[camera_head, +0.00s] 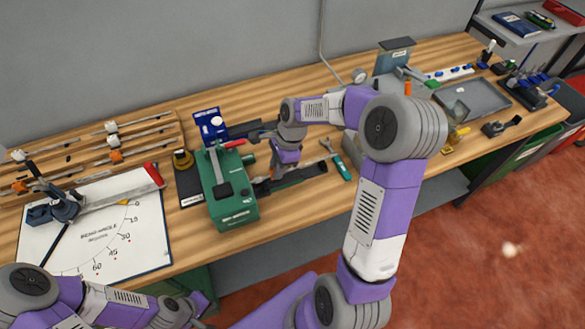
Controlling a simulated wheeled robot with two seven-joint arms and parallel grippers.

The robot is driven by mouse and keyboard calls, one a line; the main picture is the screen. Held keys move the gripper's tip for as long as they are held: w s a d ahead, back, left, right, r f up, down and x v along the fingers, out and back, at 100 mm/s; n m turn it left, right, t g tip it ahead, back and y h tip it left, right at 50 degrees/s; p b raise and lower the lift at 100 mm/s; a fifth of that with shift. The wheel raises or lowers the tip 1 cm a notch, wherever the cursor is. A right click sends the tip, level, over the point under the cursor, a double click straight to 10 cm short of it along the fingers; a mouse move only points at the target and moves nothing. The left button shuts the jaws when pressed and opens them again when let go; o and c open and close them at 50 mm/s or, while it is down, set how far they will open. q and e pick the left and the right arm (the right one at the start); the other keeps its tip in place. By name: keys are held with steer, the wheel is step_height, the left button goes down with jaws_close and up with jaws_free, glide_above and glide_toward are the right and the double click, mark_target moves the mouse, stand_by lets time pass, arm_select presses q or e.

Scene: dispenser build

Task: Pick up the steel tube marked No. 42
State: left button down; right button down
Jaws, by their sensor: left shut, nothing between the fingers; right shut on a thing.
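Several thin grey rods, some with white or orange pieces, lie in a wooden rack (152,124) at the left back of the bench. I cannot read a No. 42 mark on any of them. My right gripper (276,180) points down beside the green machine, right of its body, over a dark bar (305,173). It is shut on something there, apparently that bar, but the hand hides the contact. My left arm shows in the bottom left corner; its fingertips are not visible.
The green machine (235,208) stands at the bench front. A white angle chart (120,245) with a blue clamp (65,207) and red-handled tool (152,174) is left. A teal-handled wrench (343,168) lies right. A grey tray (485,108) is at far right.

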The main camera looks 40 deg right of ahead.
steer(key=shift+r+p, duration=2.2)
steer(key=shift+r, duration=0.5)
